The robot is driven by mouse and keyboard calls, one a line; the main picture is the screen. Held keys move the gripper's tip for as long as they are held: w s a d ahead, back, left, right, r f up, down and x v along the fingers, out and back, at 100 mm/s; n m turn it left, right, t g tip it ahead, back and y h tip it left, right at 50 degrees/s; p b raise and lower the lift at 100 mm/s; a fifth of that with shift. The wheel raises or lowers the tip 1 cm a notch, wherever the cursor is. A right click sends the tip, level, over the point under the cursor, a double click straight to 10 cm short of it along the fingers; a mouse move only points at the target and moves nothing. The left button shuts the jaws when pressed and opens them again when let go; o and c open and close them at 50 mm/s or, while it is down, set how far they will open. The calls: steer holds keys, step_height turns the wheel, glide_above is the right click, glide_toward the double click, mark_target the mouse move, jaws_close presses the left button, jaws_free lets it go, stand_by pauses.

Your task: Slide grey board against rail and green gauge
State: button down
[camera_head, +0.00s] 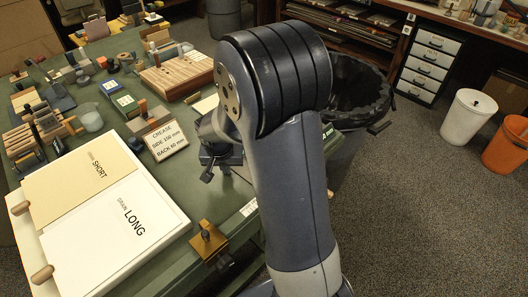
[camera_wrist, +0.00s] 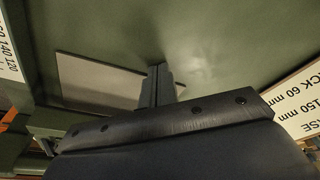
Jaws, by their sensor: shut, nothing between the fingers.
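In the wrist view a flat grey board (camera_wrist: 98,80) lies on the green work surface, left of my gripper. The board's near edge is partly hidden by my gripper's body. A white scale strip with numbers (camera_wrist: 10,55) runs along the left edge; a dark strip beside it may be the rail. I cannot make out the green gauge for sure. In the head view my arm hides the fingertips and most of the board's area.
A large white sheet (camera_head: 120,240) lies at the front left. Tools and blocks crowd the back left. A black bin (camera_head: 358,85) stands behind my arm.

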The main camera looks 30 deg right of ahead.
steer(key=shift+d, duration=1.25)
stand_by(0.4)
steer(key=shift+w+a+p+v, duration=0.1)
steer(key=shift+w+p+v, duration=0.05)
steer(key=shift+p+v, duration=0.6)
steer(key=shift+w+a+p+v, duration=0.15)
steer(key=shift+p+v, duration=0.3)
steer(key=shift+v, duration=0.45)
steer(key=shift+w+p+v, duration=0.2)
steer(key=shift+p+v, duration=0.4)
steer(key=shift+v, duration=0.25)
steer(key=shift+r, duration=0.1)
